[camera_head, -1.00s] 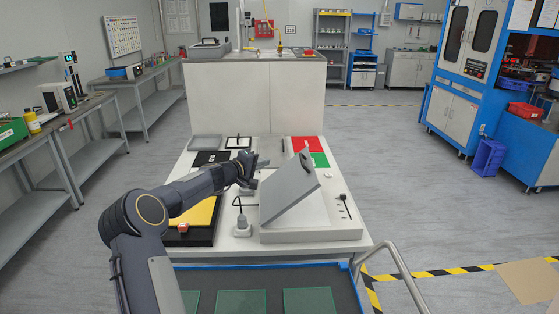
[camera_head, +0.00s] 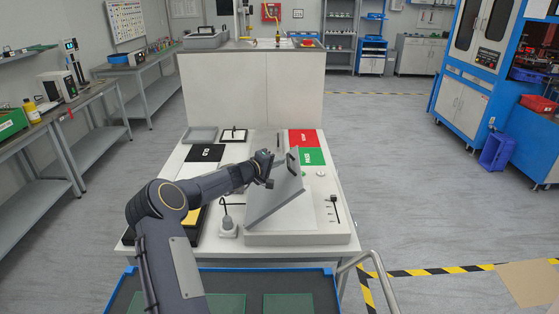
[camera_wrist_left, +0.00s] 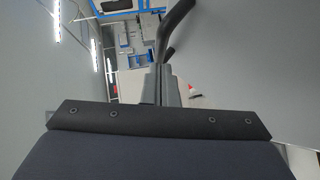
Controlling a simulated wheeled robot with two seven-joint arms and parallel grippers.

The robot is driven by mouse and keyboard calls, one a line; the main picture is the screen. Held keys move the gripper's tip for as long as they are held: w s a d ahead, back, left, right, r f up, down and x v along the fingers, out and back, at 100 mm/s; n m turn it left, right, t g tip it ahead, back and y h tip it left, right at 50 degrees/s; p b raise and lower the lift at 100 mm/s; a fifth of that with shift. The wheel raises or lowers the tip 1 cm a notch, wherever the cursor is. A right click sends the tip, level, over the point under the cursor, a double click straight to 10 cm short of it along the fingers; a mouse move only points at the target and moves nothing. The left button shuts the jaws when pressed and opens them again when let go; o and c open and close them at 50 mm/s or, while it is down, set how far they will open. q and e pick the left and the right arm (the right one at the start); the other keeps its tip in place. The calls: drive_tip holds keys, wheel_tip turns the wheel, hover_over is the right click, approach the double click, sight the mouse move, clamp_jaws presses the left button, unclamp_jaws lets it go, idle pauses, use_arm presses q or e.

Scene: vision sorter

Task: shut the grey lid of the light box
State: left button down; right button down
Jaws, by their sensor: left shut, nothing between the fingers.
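The light box (camera_head: 300,239) is a pale, low box at the front right of the white table. Its grey lid (camera_head: 277,202) stands partly raised, tilted up from the left side of the box. A dark handle (camera_head: 293,162) sits near the lid's far upper edge. My left gripper (camera_head: 268,170) is shut and empty, at the far left side of the lid, close to the handle. In the left wrist view the shut fingers (camera_wrist_left: 161,82) point toward the dark handle (camera_wrist_left: 173,28). I cannot tell whether they touch the lid. My right gripper is out of view.
A black mat (camera_head: 206,153), a red mat (camera_head: 303,139) and a green mat (camera_head: 312,157) lie behind. A blue-edged tray (camera_head: 330,283) is in front.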

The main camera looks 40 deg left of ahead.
sight(293, 174)
use_arm(q)
drive_tip(key=shift+s+d+r, duration=0.1)
drive_tip(key=shift+d+r, duration=0.05)
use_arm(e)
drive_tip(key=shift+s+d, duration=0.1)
